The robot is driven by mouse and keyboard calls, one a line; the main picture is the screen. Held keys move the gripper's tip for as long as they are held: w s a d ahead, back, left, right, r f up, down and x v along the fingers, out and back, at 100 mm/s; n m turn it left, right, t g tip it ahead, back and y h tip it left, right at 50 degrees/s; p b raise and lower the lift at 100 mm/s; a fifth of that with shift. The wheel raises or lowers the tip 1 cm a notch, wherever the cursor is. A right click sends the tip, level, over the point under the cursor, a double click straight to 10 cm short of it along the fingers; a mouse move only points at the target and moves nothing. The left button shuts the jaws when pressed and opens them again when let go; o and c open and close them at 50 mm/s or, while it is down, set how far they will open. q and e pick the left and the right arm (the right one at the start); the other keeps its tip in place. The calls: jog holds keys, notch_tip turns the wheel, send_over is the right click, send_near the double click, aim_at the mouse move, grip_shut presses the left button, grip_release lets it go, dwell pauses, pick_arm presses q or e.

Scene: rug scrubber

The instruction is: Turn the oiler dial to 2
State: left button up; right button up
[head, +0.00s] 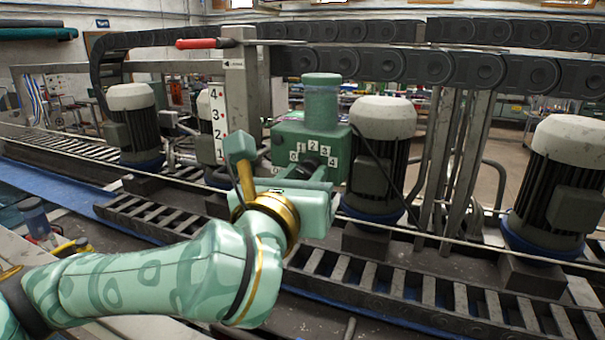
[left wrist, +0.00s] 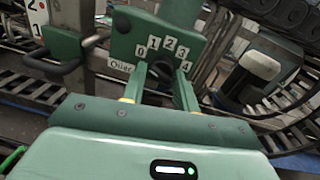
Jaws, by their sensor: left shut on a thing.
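The oiler (head: 322,128) is a green box with a round green cylinder on top, fixed beside a grey post. White number labels 0 to 4 form an arc on its front, and it also shows in the left wrist view (left wrist: 190,15). Its dark dial (head: 311,160) sits below the labels. My left gripper (left wrist: 163,74) reaches up to the oiler's front, with its two fingers on either side of the dial, shut on it. The fingers largely hide the dial, so I cannot tell which number it points to. My right gripper is not in view.
A red-handled lever (head: 196,43) sticks out left from the post. A vertical number scale (head: 217,122) stands left of the oiler. Motors with white caps (head: 383,118) stand right of it, and slatted conveyor tracks (head: 425,292) run below. A black handle (left wrist: 52,68) is at the oiler's left.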

pick_arm(q)
jog(key=shift+r+m+p, duration=0.15)
jog(key=shift+m+p, duration=0.65)
jog(key=shift+p, duration=1.3)
jog(key=m+p, duration=0.6)
jog(key=shift+t, duration=0.3)
jog(key=shift+a+f+m+h, duration=0.1)
jog(key=shift+f+m+h, duration=0.15)
jog(key=shift+m, duration=0.85)
jog(key=shift+m+h, duration=0.25)
jog(key=shift+m, duration=1.75)
jog(key=shift+f, duration=0.1)
jog(key=o, duration=0.9)
jog(key=shift+w, duration=0.2)
